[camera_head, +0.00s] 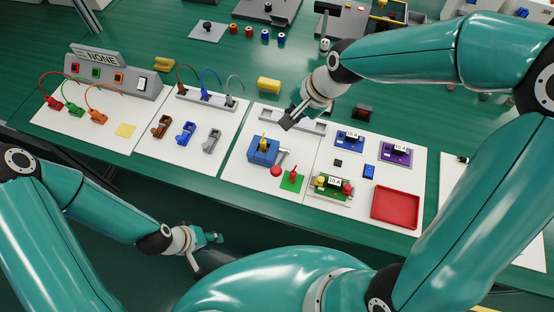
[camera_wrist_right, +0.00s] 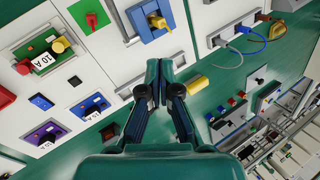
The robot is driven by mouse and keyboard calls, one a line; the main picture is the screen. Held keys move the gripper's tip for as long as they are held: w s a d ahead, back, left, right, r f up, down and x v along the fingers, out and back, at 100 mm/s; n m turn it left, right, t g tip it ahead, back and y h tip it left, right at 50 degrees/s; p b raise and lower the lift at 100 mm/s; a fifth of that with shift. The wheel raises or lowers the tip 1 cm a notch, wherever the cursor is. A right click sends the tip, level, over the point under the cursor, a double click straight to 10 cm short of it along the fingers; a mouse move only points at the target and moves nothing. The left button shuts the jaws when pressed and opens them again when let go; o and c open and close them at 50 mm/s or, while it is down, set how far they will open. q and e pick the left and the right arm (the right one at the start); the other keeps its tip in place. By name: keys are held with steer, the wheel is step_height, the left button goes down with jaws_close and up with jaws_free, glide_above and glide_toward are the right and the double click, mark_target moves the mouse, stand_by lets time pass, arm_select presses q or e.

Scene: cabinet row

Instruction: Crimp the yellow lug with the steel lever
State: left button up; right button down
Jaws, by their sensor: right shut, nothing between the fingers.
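The yellow lug (camera_head: 263,141) stands upright in the blue crimp block (camera_head: 262,154) on the middle white board. It also shows in the right wrist view (camera_wrist_right: 157,21), at the top. The steel lever (camera_head: 283,157) is a short grey bar at the right side of the block, with a red knob (camera_head: 276,171) near it. My right gripper (camera_head: 287,123) is shut and empty, above the board behind and to the right of the block. In the right wrist view its fingertips (camera_wrist_right: 166,70) meet, apart from the block. My left gripper (camera_head: 214,238) hangs low before the table's front edge, away from everything; its opening is unclear.
A grey bracket (camera_head: 292,118) lies behind the block, near my right gripper. A green pad with a red pin (camera_head: 292,180) is at its front right. Boards with fuse units (camera_head: 398,152) and a red tray (camera_head: 396,207) lie to the right. Coloured clips (camera_head: 186,132) lie to the left.

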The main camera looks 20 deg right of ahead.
steer(key=b, duration=0.5)
glide_above(281, 165)
steer(key=w, duration=0.1)
steer(key=f, duration=0.4)
steer(key=d+f, duration=0.1)
steer(key=f, duration=0.1)
steer(key=shift+w+f, duration=0.1)
steer(key=shift+w, duration=0.05)
steer(key=shift+s+a+f+b, duration=0.35)
steer(key=shift+s+f+b, duration=0.1)
steer(key=shift+b, duration=0.15)
steer(key=shift+f, duration=0.1)
steer(key=shift+s+a+f+b, duration=0.15)
steer(key=shift+s+b, duration=0.05)
steer(key=shift+b, duration=0.15)
